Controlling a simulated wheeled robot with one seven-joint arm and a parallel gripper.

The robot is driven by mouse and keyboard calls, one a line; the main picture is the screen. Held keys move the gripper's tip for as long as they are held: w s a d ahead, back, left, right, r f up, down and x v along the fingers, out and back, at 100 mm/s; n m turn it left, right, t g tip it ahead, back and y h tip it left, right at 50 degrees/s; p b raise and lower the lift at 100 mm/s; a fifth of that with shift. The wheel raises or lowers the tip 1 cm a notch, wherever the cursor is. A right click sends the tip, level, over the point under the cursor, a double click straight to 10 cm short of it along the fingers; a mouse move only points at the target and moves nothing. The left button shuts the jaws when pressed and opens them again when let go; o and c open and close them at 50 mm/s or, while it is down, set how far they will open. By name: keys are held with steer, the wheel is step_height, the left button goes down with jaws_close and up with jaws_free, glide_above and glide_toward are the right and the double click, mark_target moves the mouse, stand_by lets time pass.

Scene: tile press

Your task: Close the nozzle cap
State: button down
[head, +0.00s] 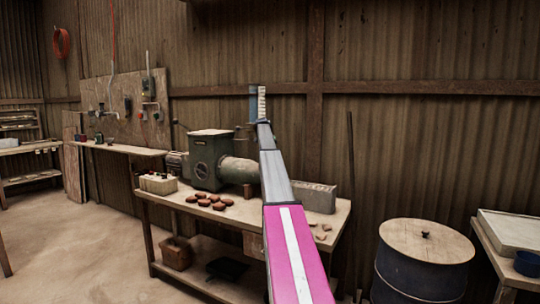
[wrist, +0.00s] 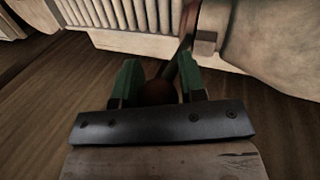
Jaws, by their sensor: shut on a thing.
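In the head view a green and grey press machine (head: 209,160) with a barrel (head: 238,170) lying to its right stands on a workbench. My arm crosses in front of the barrel's right end, so I cannot make out the nozzle or its cap there. In the wrist view my gripper (wrist: 158,78) has its green fingers on either side of a rounded brown knob (wrist: 157,93) and is shut on it. A thin reddish-brown bar (wrist: 187,42) rises beyond the knob. Whether the cap is open or closed cannot be told.
Several brown pieces (head: 210,200) lie on the workbench (head: 190,208) left of my arm. A grey box-like block (head: 316,197) sits right of it. A lidded drum (head: 424,242) stands at right. A pale ribbed part (wrist: 125,15) and a rounded pale body (wrist: 270,45) are close beyond the fingers.

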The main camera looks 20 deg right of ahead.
steer(key=shift+s+d, duration=0.25)
steer(key=shift+d, duration=0.05)
steer(key=c, duration=0.8)
jaws_free()
steer(key=shift+w, duration=0.1)
steer(key=shift+a+r, duration=0.1)
